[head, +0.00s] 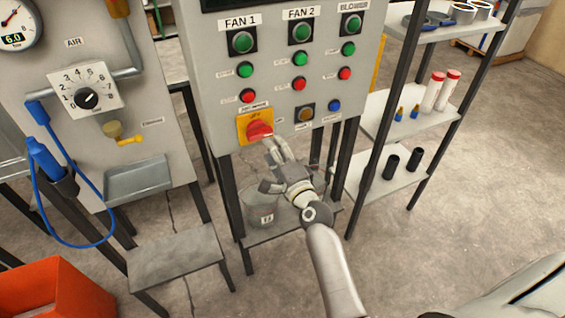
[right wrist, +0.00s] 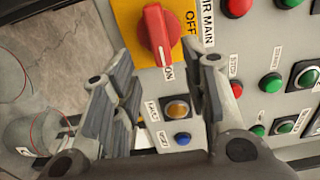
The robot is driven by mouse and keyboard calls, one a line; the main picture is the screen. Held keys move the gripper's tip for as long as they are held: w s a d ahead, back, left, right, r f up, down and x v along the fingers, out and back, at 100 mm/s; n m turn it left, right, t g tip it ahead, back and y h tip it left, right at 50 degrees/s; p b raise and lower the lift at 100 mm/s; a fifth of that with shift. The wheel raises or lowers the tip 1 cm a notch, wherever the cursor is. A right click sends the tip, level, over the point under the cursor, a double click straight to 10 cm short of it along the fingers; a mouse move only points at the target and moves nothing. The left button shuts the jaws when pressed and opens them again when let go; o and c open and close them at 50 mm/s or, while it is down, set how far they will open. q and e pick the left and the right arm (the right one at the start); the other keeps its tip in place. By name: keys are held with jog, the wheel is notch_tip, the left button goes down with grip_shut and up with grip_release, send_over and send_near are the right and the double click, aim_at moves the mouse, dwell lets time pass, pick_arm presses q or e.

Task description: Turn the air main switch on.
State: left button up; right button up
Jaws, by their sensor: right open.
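The air main switch (head: 259,130) is a red rotary handle on a yellow plate, low on the grey control panel. It also shows in the right wrist view (right wrist: 157,30), with OFF and ON printed around it. The handle lies crosswise in the head view. In the right wrist view its narrower end points to the ON label. My right gripper (head: 276,149) is open and empty, just below and right of the handle. In the right wrist view the fingers (right wrist: 153,72) stand apart on either side of the handle's lower end. My left gripper is not in view.
Green and red buttons (head: 299,84) sit above the switch, with an amber button (head: 305,113) and a blue button (head: 334,106) to its right. A grey canister (head: 260,211) stands on the shelf below. A shelf rack (head: 396,115) stands to the right.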

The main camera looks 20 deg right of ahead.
jog(key=shift+s+d, duration=0.1)
jog(key=shift+s, duration=2.45)
jog(key=s+a+f+n+g, duration=0.2)
jog(key=s+f+n+g, duration=0.15)
jog(key=f, duration=0.75)
jog(key=s+a+f+n+g+y, duration=0.1)
jog(key=s+f+n+g, duration=0.3)
jog(key=f, duration=0.8)
jog(key=s+a+f+n+g, duration=0.15)
jog(key=s+f, duration=0.35)
jog(key=f, duration=0.6)
jog(key=s+f+n+g, duration=0.3)
jog(key=s+f+n, duration=0.2)
jog(key=s+f, duration=0.9)
jog(key=s+d+f+n+g, duration=0.2)
jog(key=s+d+f+n, duration=0.1)
jog(key=s, duration=0.8)
jog(key=s+d+f+n+g+h, duration=0.1)
jog(key=s+d+f+n+g, duration=0.2)
jog(key=s, duration=0.7)
jog(key=shift+s+d+f+h, duration=0.15)
jog(key=shift+s+d+h, duration=0.15)
jog(key=shift+s, duration=0.05)
